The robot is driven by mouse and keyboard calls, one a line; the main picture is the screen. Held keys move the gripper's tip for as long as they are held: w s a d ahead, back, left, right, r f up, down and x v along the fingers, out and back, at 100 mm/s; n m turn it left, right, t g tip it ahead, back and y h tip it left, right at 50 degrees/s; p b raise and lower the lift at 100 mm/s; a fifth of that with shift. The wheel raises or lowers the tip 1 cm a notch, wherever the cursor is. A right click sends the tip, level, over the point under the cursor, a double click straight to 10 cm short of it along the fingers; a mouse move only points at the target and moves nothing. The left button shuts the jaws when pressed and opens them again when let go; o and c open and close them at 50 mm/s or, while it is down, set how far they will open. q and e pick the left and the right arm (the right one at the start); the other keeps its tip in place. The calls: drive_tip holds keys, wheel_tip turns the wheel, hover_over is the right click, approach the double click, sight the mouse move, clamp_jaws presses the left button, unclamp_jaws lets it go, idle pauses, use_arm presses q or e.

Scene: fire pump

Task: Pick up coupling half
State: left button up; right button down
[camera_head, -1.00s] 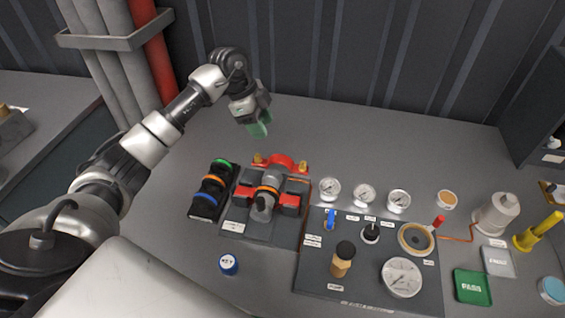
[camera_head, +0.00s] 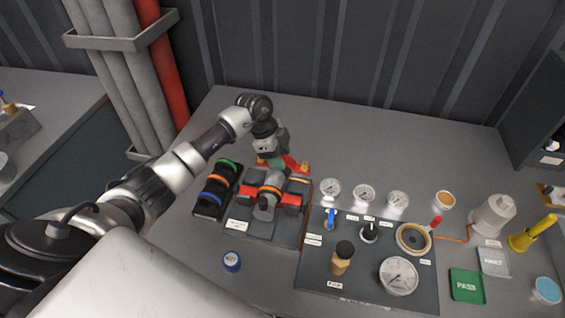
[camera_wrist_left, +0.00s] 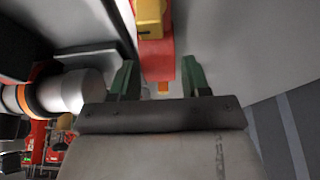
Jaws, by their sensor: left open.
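The red coupling half with yellow lugs (camera_head: 294,164) lies on the grey bench, just behind the pump fixture. My left gripper (camera_head: 276,162) points down over its left part and hides some of it. In the left wrist view, a red part with a yellow lug (camera_wrist_left: 154,52) lies in line with the gap between the green fingertips (camera_wrist_left: 158,78). The left gripper is open, with a finger on each side of that gap. I cannot tell whether the fingers touch the red part. My right gripper does not show.
The pump fixture (camera_head: 238,226) with red clamps and an orange ring stands just in front. A black rack (camera_head: 206,207) with green, orange and blue rings is to its left. A gauge panel (camera_head: 318,270) is to the right. Bench space behind the coupling half is clear.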

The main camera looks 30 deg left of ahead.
use_arm(q)
drive_tip(key=shift+c, duration=0.3)
drive_tip(key=c, duration=0.7)
drive_tip(key=shift+r, duration=0.1)
